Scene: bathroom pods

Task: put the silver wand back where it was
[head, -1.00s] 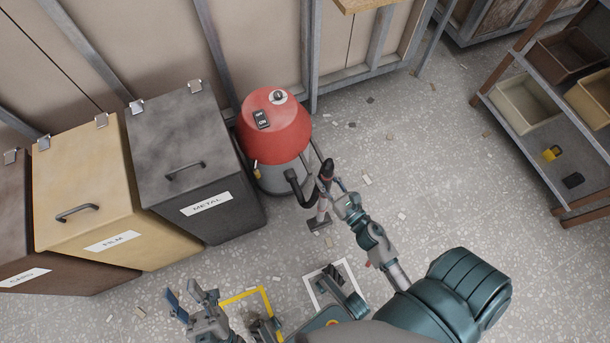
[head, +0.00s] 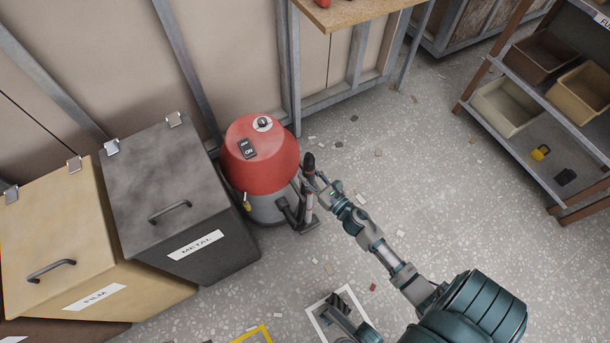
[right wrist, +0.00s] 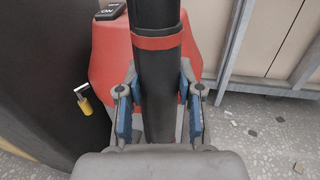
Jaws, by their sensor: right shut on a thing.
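The wand (head: 309,203) has a dark grip at its top and a flat nozzle at its foot. It stands roughly upright beside the right side of the red and grey vacuum (head: 261,155). My right gripper (head: 312,181) is shut on the wand's upper part. In the right wrist view the wand's dark grip (right wrist: 158,85) with a red band runs between the blue finger pads, with the red vacuum body (right wrist: 110,50) right behind it. Whether the wand touches the vacuum or sits in a holder is hidden.
A dark METAL bin (head: 175,195) and a tan FILM bin (head: 80,240) stand left of the vacuum. A wooden bench top (head: 360,10) juts out above. A shelf rack (head: 545,130) stands at right. Debris-strewn floor (head: 400,180) lies between.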

